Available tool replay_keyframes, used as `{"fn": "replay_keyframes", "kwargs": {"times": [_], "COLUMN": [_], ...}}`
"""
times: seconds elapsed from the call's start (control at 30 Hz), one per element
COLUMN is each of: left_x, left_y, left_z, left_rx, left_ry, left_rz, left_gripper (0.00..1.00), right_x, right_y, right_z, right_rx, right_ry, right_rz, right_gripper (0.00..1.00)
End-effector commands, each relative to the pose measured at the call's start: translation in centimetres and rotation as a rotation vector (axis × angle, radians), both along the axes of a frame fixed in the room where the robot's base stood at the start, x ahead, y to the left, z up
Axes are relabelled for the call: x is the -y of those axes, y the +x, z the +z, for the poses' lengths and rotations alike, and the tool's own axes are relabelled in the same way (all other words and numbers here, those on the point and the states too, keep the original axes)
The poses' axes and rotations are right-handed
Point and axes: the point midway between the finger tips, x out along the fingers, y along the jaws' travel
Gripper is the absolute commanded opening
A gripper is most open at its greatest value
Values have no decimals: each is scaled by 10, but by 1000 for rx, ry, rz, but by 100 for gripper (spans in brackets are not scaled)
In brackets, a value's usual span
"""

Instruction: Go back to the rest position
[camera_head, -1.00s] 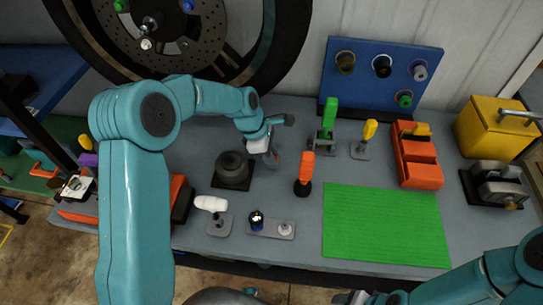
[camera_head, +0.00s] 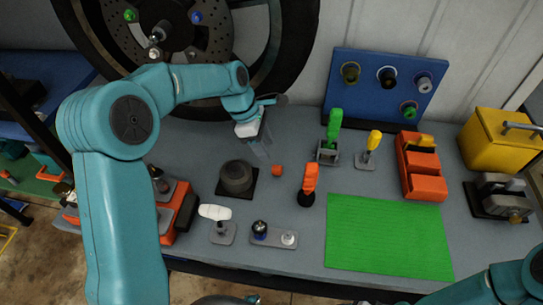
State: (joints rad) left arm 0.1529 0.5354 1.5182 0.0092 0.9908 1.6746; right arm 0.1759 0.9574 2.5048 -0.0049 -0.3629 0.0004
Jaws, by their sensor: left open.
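My left arm (camera_head: 118,215) comes in from the left and bends over the back of the grey workbench (camera_head: 300,240). Its left gripper (camera_head: 262,148) points down above the bench, open and empty, behind the small orange piece (camera_head: 277,170) and right of the dark round part on a black base (camera_head: 236,178). My right arm (camera_head: 490,287) shows only as a link at the lower right corner. Its gripper is not visible.
An orange-handled tool (camera_head: 309,184), green clamp (camera_head: 331,138) and yellow-handled tool (camera_head: 371,148) stand nearby. A green mat (camera_head: 388,238) lies at front right, with an orange bin (camera_head: 420,165) and yellow box (camera_head: 500,140) beyond. A wheel (camera_head: 290,60) stands behind.

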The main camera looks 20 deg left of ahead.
Motion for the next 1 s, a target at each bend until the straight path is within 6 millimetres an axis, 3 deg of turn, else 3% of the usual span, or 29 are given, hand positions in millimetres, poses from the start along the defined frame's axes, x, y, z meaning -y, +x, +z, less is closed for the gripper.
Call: {"fn": "replay_keyframes", "kwargs": {"times": [0.1, 0.23, 1.0], "left_x": [-6, -9, -8], "left_y": [-1, -2, -4], "left_z": [17, 24, 25], "left_rx": [2, 0, -1], "left_ry": [1, 0, 0], "left_rz": [1, 0, 0], "left_gripper": [47, 47, 47], "right_x": [0, 0, 0], "right_y": [0, 0, 0], "right_z": [2, 2, 2], "right_rx": [0, 0, 0], "right_ry": [0, 0, 0], "right_rz": [0, 0, 0], "right_gripper": [67, 67, 67]}}
